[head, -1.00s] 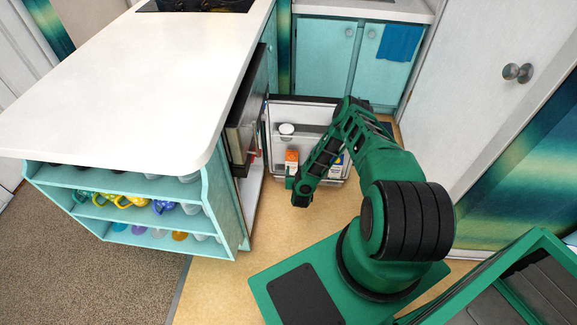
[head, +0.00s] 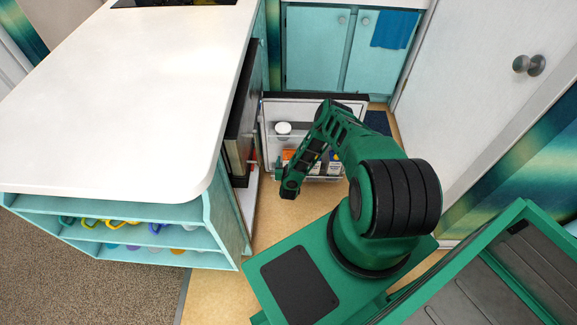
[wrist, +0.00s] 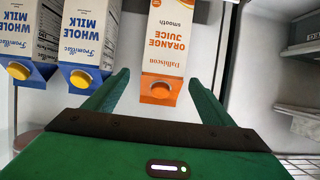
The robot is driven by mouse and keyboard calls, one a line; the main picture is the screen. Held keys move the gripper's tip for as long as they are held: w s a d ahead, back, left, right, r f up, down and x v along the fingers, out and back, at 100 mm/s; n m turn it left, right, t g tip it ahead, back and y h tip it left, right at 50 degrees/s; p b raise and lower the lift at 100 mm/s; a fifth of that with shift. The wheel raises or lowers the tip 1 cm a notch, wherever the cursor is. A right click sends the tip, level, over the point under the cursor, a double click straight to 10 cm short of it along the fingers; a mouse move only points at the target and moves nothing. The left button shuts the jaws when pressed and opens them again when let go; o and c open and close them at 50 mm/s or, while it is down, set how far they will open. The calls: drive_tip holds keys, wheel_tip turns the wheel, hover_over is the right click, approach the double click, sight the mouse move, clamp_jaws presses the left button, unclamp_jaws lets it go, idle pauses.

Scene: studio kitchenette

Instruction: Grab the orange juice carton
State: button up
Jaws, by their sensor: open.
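The orange juice carton (wrist: 166,45) is orange and white and appears upside down in the wrist view, straight ahead of my gripper (wrist: 160,85). The two green fingers are open and spread to either side of the carton's near end, with nothing held. I cannot tell whether the fingertips reach past its sides. In the head view, a small orange part of the carton (head: 287,155) shows in the fridge door shelf, mostly hidden behind my arm.
Two whole milk cartons (wrist: 88,45) (wrist: 28,45) stand left of the juice in the wrist view. The open fridge door (head: 275,108) holds a white round container (head: 283,128). A white counter (head: 120,100) lies left; wire shelves (wrist: 300,110) show at the wrist view's right.

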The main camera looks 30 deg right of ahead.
drive_tip(key=shift+x, duration=2.75)
drive_tip(key=shift+a+f, duration=0.15)
drive_tip(key=shift+a, duration=0.05)
clamp_jaws()
